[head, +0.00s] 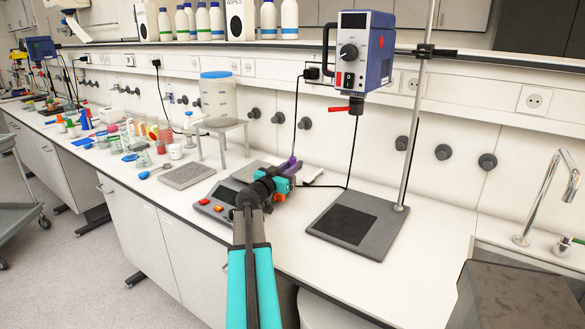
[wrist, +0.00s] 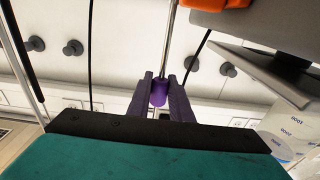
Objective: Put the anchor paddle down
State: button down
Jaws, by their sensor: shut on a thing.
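The anchor paddle shows in the wrist view as a purple grip (wrist: 158,96) on a thin metal rod that runs up out of the picture. My gripper (wrist: 161,80) is shut on the purple grip, with one dark purple finger on each side. The anchor-shaped end is out of the wrist view. In the head view my gripper (head: 290,166) is over the bench, at the right of a grey hotplate-like device with red knobs. The paddle cannot be clearly told apart from the fingers there.
A blue overhead stirrer (head: 361,50) hangs on a stand with a grey base (head: 385,240), right of my gripper. The device (head: 217,208) and a small raised platform (head: 218,124) stand left. Bare bench (head: 430,245) lies right of the stand, before the sink.

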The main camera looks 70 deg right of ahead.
jog(key=shift+f, duration=0.5)
jog(key=shift+f+b, duration=0.25)
jog(key=shift+b, duration=0.15)
jog(key=c, duration=1.6)
grip_release()
jog(key=shift+r+p, duration=0.3)
jog(key=shift+p, duration=0.2)
jog(key=shift+w+a+f, duration=0.1)
jog(key=shift+a+f, duration=0.05)
jog(key=shift+a, duration=0.2)
jog(key=shift+b+v, duration=1.5)
jog(key=shift+v, duration=4.2)
